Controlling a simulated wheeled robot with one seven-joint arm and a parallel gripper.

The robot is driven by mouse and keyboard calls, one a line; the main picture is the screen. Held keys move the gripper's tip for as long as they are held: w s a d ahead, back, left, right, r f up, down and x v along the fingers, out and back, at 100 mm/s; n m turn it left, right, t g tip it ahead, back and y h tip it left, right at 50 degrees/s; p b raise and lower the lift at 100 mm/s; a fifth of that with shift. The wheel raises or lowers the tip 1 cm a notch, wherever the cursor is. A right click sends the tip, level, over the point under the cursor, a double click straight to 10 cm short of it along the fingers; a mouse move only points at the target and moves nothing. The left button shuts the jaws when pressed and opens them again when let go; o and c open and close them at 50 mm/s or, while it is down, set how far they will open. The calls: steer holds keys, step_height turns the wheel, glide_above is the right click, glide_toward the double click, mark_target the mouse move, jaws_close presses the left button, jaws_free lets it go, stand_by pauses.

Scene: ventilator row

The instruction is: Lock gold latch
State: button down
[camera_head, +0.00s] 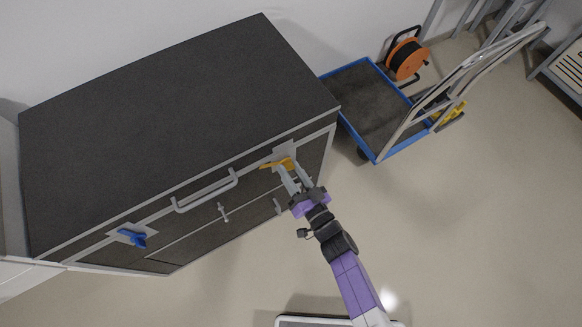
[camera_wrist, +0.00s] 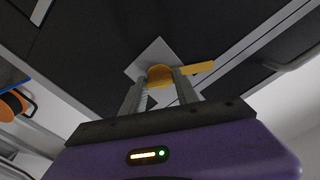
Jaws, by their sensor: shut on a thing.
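The gold latch (camera_head: 277,164) sits on a light plate near the right end of the dark cabinet's front, below the top edge. In the wrist view the gold latch (camera_wrist: 197,69) has a round hub and a lever reaching to the right. My gripper (camera_head: 292,172) is at the latch, and in the wrist view my gripper (camera_wrist: 161,82) has its two fingers on either side of the round hub, shut on it. The fingers hide part of the hub.
The cabinet (camera_head: 180,100) also has a blue latch (camera_head: 132,237) at left and a grey bar handle (camera_head: 205,191) between the latches. A blue-edged trolley (camera_head: 365,100) stands right of the cabinet, with an orange cable reel (camera_head: 407,60) behind. Floor at right front is clear.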

steer(key=m+p, duration=0.3)
steer(key=m, duration=0.9)
stand_by(0.6)
steer(key=c, duration=0.9)
jaws_free()
steer(key=shift+p+v, duration=0.85)
steer(key=shift+v, duration=3.1)
